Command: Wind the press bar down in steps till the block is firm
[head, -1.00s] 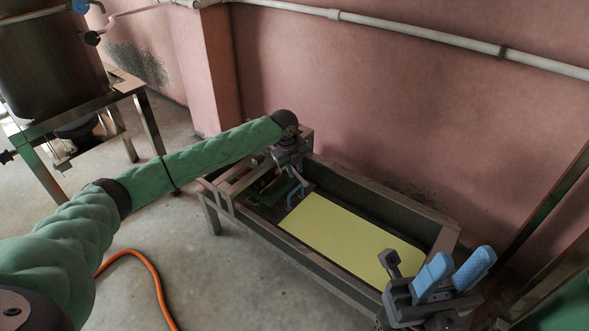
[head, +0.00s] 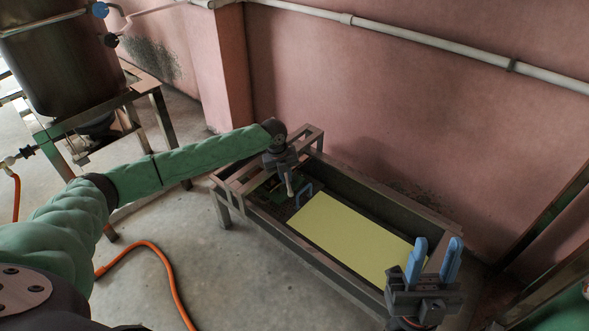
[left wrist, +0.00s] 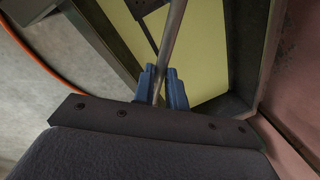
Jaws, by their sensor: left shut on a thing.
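My left gripper (head: 298,190) is at the left end of a long metal trough. In the left wrist view its blue fingers (left wrist: 161,86) are shut on a thin grey metal bar (left wrist: 174,38), which runs up between them. A pale yellow slab (head: 350,233) lies flat in the trough, to the right of my left gripper. It also shows in the left wrist view (left wrist: 201,50) beyond the bar. My right gripper (head: 434,262) is at the trough's right end, its blue fingers pointing up, apart and empty. The bar's lower end is hidden by the gripper.
The trough's metal frame (head: 268,232) stands on legs close to a pink wall (head: 400,110). A steel tank (head: 62,62) on a stand is at the back left. An orange hose (head: 160,255) lies on the floor at the left.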

